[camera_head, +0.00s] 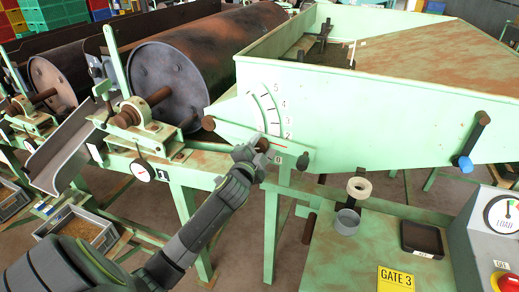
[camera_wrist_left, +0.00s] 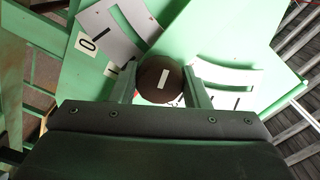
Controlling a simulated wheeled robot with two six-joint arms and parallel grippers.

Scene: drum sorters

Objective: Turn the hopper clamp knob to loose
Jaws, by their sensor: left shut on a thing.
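The hopper clamp knob is a round dark brown knob (camera_wrist_left: 160,80) with a white bar mark on its face. In the left wrist view it sits between the two fingers of my left gripper (camera_wrist_left: 160,88), which is shut on it. In the head view the left gripper (camera_head: 257,149) reaches the knob at the low end of the white scale (camera_head: 264,108), beside the green hopper (camera_head: 380,110). Scale numbers 2 to 5 show above it. The gripper partly hides the knob there. My right gripper is in neither view.
Right of the knob, a dark lever with a blue end (camera_head: 463,163) hangs on the hopper side. A grey control box (camera_head: 480,240) stands at right.

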